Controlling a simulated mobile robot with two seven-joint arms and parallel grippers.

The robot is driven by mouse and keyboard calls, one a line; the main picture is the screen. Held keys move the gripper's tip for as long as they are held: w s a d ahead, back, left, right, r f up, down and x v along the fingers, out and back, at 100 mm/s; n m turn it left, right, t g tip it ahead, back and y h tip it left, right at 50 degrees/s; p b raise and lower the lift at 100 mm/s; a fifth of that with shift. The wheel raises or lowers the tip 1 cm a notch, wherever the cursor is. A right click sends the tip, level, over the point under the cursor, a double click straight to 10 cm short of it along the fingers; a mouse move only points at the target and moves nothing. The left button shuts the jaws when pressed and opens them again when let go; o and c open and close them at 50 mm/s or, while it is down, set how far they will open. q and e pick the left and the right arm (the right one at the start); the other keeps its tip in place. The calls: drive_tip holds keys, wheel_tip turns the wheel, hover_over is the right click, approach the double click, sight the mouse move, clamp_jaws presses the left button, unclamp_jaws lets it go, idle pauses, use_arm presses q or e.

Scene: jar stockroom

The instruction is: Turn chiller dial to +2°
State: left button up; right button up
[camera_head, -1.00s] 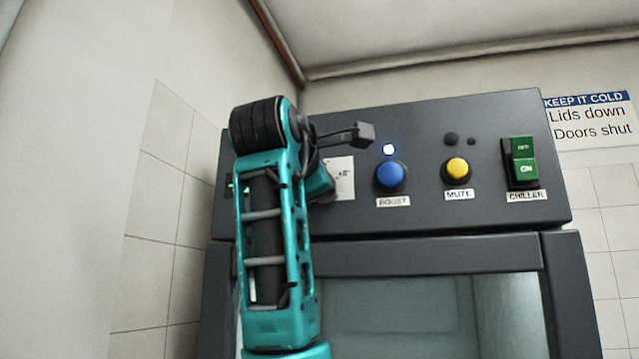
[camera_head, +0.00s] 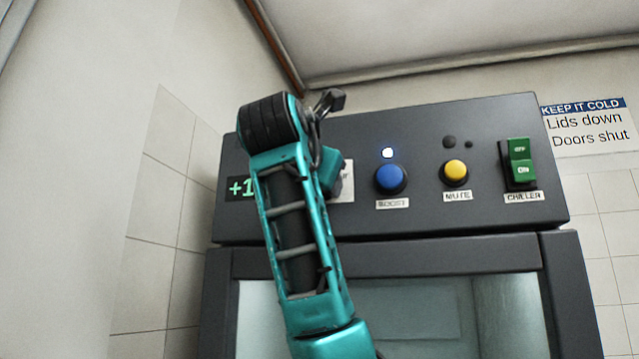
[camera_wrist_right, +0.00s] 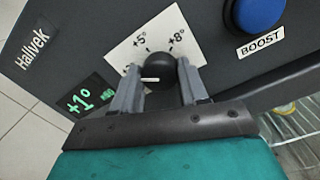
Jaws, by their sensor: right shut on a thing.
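The round black chiller dial (camera_wrist_right: 159,66) sits on a white scale card (camera_wrist_right: 134,44) in the right wrist view. Its white pointer mark faces left, toward a label partly hidden by a finger; +5° and +8° are readable above. My right gripper (camera_wrist_right: 160,80) is shut on the dial, one grey finger on each side. The green display (camera_wrist_right: 82,102) beside it reads +1°; a smaller line below is unclear. In the head view the display (camera_head: 241,188) is partly covered and my teal right arm hides the dial. My left gripper is not in view.
Right of the dial are the blue BOOST button (camera_head: 390,178) with a lit lamp above, the yellow MUTE button (camera_head: 455,172) and the green CHILLER switch (camera_head: 520,162). A tiled wall (camera_head: 150,240) stands close on the left. The glass-fronted cabinet is below the panel.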

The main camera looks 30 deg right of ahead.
drive_tip(key=shift+n, duration=0.4)
drive_tip(key=o, duration=1.1)
drive_tip(key=shift+c, duration=0.2)
drive_tip(key=b+v, duration=0.3)
drive_tip(key=v, duration=1)
drive_tip(key=shift+w, duration=0.1)
